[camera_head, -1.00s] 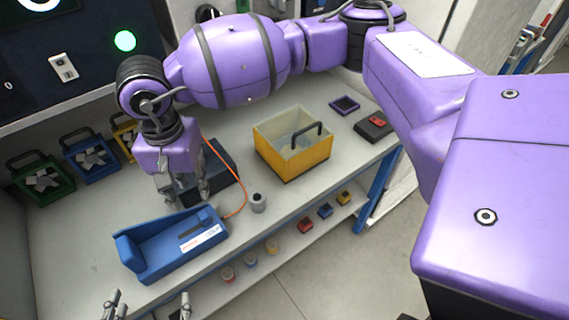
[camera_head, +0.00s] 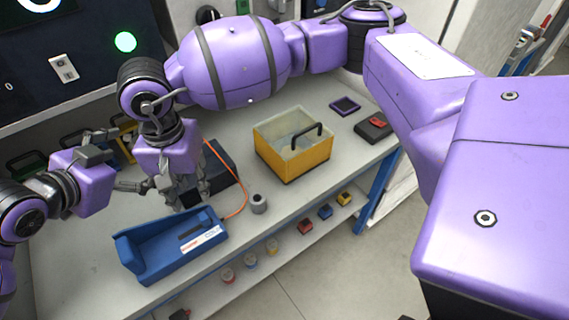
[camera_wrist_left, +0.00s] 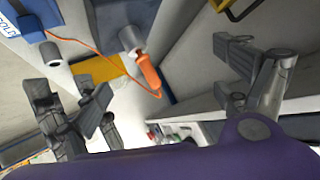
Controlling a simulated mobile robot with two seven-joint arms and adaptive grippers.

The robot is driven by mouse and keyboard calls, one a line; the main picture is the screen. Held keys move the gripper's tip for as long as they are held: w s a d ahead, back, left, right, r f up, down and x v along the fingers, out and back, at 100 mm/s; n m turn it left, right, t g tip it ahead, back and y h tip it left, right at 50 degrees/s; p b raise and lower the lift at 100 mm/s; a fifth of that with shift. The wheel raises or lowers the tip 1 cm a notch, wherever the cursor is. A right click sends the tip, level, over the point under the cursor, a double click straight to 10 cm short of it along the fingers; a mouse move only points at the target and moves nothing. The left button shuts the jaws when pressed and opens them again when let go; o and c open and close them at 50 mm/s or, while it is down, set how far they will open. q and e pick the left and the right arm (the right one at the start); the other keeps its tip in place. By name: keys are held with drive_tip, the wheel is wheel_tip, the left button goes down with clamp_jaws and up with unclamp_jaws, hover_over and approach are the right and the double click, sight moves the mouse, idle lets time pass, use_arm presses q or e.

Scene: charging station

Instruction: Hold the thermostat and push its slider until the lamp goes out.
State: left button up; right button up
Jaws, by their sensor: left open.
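A round green lamp (camera_head: 124,41) is lit on the dark wall panel, near a white plate (camera_head: 63,68). My left gripper (camera_head: 118,168) is open and empty above the bench, left of my right gripper. Its two fingers stand far apart in the left wrist view (camera_wrist_left: 165,75). My right gripper (camera_head: 192,197) points down in front of a dark box (camera_head: 226,165); its fingers look apart, with nothing visible between them. An orange-handled piece (camera_wrist_left: 148,74) with a cord shows in the left wrist view.
A blue cradle (camera_head: 150,262) stands at the bench's front edge, just below the right gripper. A grey cylinder (camera_head: 259,204) and a yellow crate (camera_head: 310,163) stand to its right. Colored bins line the back left, partly hidden by my left arm. The bench between crate and front edge is clear.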

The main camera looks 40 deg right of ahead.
use_arm(q)
drive_tip(key=a+m+g+y, duration=0.2)
drive_tip(key=a+y, duration=0.1)
drive_tip(key=m+g+y, duration=0.2)
drive_tip(key=g+y, duration=0.3)
drive_tip(key=y, duration=0.1)
hover_over(150, 255)
wheel_tip(150, 255, down, 12)
drive_tip(key=shift+r, duration=0.25)
wheel_tip(150, 255, down, 8)
drive_tip(key=shift+r, duration=0.15)
